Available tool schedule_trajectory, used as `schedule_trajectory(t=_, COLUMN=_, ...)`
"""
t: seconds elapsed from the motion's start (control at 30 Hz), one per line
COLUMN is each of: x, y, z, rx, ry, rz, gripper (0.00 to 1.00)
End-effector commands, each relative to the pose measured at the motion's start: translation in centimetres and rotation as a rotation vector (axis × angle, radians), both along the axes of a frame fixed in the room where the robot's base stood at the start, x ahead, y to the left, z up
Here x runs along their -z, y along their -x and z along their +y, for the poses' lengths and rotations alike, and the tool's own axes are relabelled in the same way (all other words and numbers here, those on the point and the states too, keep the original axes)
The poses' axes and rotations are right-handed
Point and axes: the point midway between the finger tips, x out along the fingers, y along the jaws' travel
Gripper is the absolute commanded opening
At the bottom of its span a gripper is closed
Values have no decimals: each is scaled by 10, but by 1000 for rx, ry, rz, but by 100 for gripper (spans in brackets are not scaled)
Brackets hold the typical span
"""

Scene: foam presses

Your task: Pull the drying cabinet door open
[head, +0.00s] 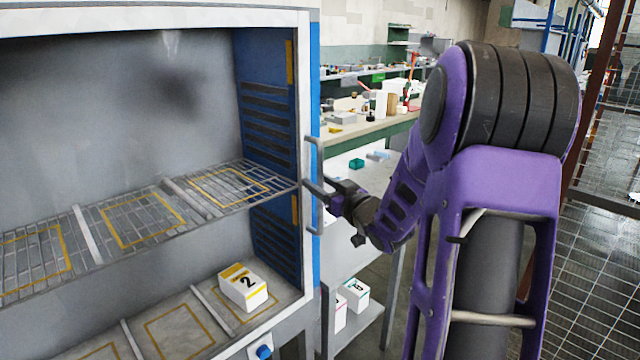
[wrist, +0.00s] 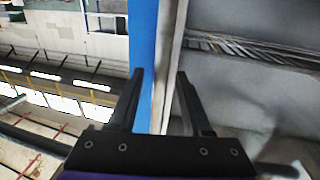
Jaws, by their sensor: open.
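The drying cabinet (head: 160,17) fills the left of the head view, its inside plainly visible. A grey vertical bar handle (head: 314,155) stands at its right front edge, beside a blue strip (head: 315,60). I cannot tell whether a clear door pane covers the front. My gripper (head: 318,190) is at the middle of the handle, pointing left. In the wrist view my gripper (wrist: 160,74) is open, its fingers on either side of the blue strip (wrist: 143,35) and a pale upright edge (wrist: 167,60). Contact with the handle cannot be told.
Inside the cabinet are a wire shelf (head: 140,222) and a white box marked 2 (head: 243,288) on the floor below. A cluttered workbench (head: 370,128) stands behind. A low grey stand (head: 398,275) with small boxes is right of the cabinet. Mesh fencing (head: 600,250) is at far right.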

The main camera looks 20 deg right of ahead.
Motion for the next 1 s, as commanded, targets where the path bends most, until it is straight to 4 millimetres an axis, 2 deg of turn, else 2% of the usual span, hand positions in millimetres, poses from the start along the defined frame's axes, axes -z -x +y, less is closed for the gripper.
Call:
schedule_trajectory(t=0.13, x=0, y=0, z=0, rx=0, ry=0, rz=0, gripper=50)
schedule_trajectory(t=0.17, x=0, y=0, z=0, rx=0, ry=0, rz=0, gripper=46)
schedule_trajectory(t=0.4, x=0, y=0, z=0, rx=0, ry=0, rz=0, gripper=3)
schedule_trajectory(t=0.43, x=0, y=0, z=0, rx=0, ry=0, rz=0, gripper=0)
schedule_trajectory(t=1.0, x=0, y=0, z=0, rx=-1, ry=1, rz=0, gripper=0)
